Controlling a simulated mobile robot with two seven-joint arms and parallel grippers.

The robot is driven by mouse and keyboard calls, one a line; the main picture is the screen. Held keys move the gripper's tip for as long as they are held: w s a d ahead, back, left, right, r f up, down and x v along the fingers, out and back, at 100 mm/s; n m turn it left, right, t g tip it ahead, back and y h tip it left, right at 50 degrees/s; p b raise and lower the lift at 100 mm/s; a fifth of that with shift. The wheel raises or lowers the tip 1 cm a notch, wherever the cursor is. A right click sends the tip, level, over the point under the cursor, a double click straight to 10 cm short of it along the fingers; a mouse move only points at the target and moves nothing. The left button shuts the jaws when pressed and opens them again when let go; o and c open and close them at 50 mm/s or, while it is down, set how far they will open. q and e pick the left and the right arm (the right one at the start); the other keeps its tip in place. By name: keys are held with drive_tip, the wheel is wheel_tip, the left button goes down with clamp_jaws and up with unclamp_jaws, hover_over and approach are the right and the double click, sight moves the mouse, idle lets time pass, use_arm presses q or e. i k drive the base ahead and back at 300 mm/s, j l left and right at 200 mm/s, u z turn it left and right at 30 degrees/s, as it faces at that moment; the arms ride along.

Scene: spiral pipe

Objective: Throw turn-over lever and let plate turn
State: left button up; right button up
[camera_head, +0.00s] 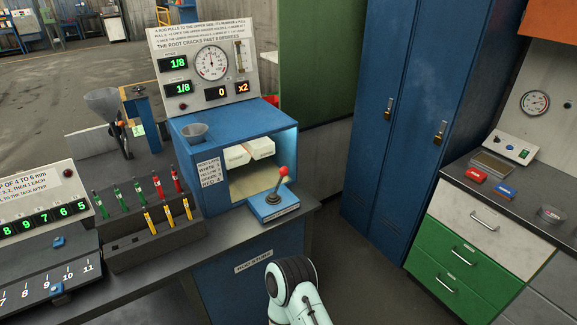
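A lever with a red ball knob (283,171) stands on a small blue base (274,207) at the front right of a blue box (238,131). Its shaft leans up and to the right. Inside the lit opening of the box, a pale plate (253,184) lies low, with white blocks behind it. I cannot tell for sure that this is the task's plate. A white and black link of one of my arms rises from the bottom edge, below the lever and apart from it. Neither gripper is in view.
A gauge panel (205,62) stands behind the box. A rack (150,232) of red, green and yellow-handled tools is left of it. Blue lockers (410,120) stand right. A drawer counter (480,222) is at far right. Open floor lies between the bench and lockers.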

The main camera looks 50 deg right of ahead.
sight(284, 171)
drive_tip(key=z, duration=1.65)
drive_tip(key=i+l, duration=0.5)
drive_tip(key=l, duration=0.15)
drive_tip(key=i+l, duration=0.55)
drive_tip(key=i+l+u, duration=0.1)
drive_tip(key=i+l, duration=0.4)
drive_tip(key=l, duration=0.2)
